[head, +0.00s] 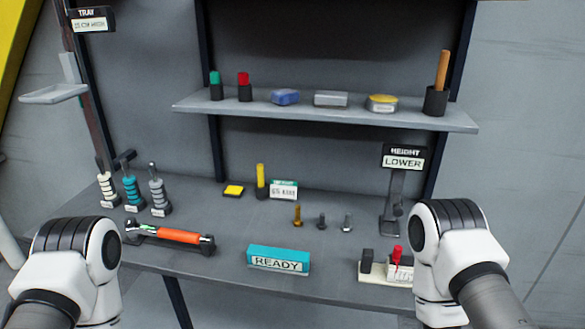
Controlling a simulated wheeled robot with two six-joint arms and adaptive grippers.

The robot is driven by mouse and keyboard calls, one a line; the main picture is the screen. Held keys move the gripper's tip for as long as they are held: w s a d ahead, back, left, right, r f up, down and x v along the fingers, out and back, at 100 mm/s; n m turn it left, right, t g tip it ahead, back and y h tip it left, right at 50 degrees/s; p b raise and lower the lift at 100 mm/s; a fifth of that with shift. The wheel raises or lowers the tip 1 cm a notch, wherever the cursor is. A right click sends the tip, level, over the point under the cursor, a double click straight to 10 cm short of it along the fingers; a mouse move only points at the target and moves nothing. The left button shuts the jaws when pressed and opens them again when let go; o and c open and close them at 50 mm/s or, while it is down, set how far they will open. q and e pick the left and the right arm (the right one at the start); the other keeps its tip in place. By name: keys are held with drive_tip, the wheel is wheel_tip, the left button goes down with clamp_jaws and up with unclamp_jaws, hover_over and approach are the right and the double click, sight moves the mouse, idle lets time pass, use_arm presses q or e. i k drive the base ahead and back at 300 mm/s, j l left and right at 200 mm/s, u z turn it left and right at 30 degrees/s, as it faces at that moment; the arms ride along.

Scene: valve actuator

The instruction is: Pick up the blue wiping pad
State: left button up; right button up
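The blue wiping pad (285,97) lies on the grey wall shelf (330,112) in the head view. It is left of a grey box-like item and right of the red-topped holder. Nothing touches it or covers it. Neither gripper is in view, and both arms' visible parts are well below the shelf.
The shelf also holds a red-topped holder (244,86), a grey block (331,99), a yellow-topped item (382,103) and a wooden handle in a dark cup (436,100). Below, the workbench (225,220) bears a READY sign (278,260) and an orange-handled tool (178,236).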

sight(287, 96)
drive_tip(key=k+l+u, duration=0.1)
drive_tip(key=u, duration=0.25)
drive_tip(key=k+l+u, duration=0.1)
drive_tip(key=u, duration=0.3)
drive_tip(key=k+u, duration=0.1)
drive_tip(key=u, duration=0.25)
